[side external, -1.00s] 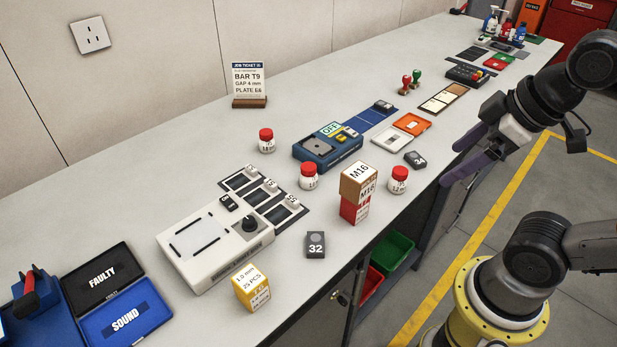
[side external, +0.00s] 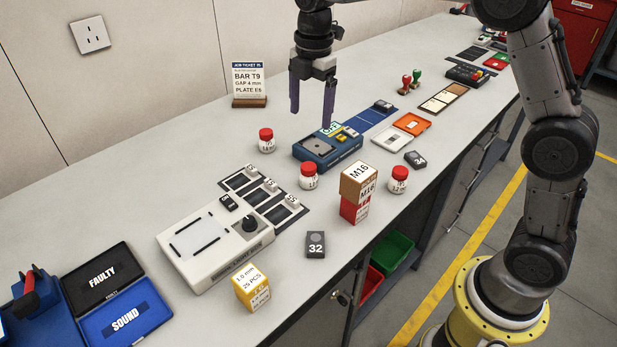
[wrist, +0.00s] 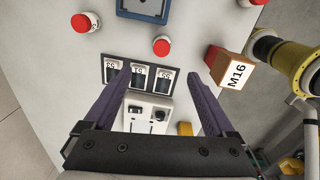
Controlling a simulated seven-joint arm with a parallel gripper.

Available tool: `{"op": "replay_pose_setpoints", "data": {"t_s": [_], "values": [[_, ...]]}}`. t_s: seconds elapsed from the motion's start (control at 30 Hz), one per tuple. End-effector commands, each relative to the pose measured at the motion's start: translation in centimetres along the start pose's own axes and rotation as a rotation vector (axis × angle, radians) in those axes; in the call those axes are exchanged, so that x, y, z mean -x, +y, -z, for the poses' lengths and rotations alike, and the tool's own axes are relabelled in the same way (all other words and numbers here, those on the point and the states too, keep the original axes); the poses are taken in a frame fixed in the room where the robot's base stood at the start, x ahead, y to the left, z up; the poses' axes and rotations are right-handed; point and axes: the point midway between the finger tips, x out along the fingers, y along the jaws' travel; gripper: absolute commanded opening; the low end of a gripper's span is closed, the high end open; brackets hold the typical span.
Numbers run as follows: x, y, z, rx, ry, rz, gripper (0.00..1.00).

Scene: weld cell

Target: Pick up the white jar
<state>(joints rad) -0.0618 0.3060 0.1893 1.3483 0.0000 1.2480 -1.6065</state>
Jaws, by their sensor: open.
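Three white jars with red lids stand upright on the bench. The back jar (side external: 266,146) is nearest the wall, the middle jar (side external: 308,182) is in front of the blue device, and the front jar (side external: 398,186) is right of the M16 boxes. In the wrist view, the back jar (wrist: 94,24) is upper left, the middle jar (wrist: 161,46) is upper centre, and part of the front jar's red lid (wrist: 259,2) is at the top edge. Their labels are too small to read surely. My gripper (side external: 311,115) is open and empty, pointing down above the bench, apart from every jar.
The stacked M16 boxes (side external: 358,185) stand between the middle and front jars. The blue device (side external: 327,147) lies behind the middle jar.

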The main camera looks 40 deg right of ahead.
Motion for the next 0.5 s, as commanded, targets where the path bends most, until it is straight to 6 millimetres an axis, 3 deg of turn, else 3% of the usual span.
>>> {"op": "replay_pose_setpoints", "data": {"t_s": [0.5], "values": [[-8.6, -0.3, 0.3, 0.003, 0.002, 0.056, 0.9]]}}
